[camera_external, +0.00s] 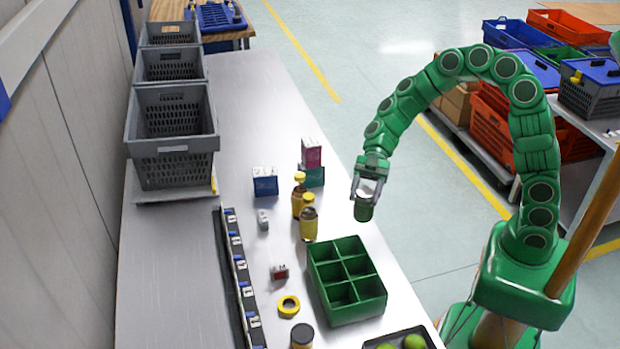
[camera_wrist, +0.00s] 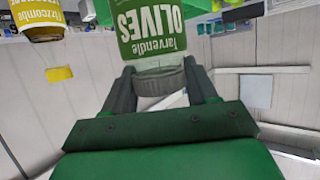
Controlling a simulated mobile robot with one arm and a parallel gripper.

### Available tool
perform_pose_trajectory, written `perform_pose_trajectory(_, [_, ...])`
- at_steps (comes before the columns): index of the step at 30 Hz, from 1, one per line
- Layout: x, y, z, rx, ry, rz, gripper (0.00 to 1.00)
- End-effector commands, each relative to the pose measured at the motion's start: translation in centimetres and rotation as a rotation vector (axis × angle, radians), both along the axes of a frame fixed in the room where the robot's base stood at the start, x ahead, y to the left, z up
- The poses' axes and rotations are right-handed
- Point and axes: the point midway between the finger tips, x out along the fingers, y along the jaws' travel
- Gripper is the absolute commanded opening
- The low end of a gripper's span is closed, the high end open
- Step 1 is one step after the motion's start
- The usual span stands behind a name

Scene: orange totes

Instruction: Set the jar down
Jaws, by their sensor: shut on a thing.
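My gripper (camera_external: 370,185) hangs from the curved green arm, raised above table height, and is shut on a jar. The jar (camera_external: 363,209) is small and dark green in the external view, below the fingers. In the wrist view the jar (camera_wrist: 150,28) shows a green label reading "Jarvendle OLIVES", upside down in the picture.
The table (camera_external: 180,240) holds a green divided crate (camera_external: 345,283), two yellow-labelled bottles (camera_external: 309,222), a blue box (camera_external: 265,182), a pink box (camera_external: 311,153), a yellow ring (camera_external: 288,306) and a dark-topped jar (camera_external: 302,336). Grey totes (camera_external: 172,140) stand at left. Bare tabletop lies between boxes and totes.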

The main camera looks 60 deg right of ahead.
Motion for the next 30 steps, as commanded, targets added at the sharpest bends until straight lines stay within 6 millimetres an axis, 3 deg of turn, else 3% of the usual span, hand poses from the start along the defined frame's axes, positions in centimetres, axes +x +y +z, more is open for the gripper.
perform_pose_trajectory(15, [3.8, 1.5, -4.7, 0.001, 0.0, 0.0, 0.12])
perform_pose_trajectory(26, [4.7, 1.8, -5.9, 0.001, 0.001, 0.0, 0.12])
perform_pose_trajectory(30, [4.7, 1.8, -7.6, -0.001, 0.003, 0.001, 0.12])
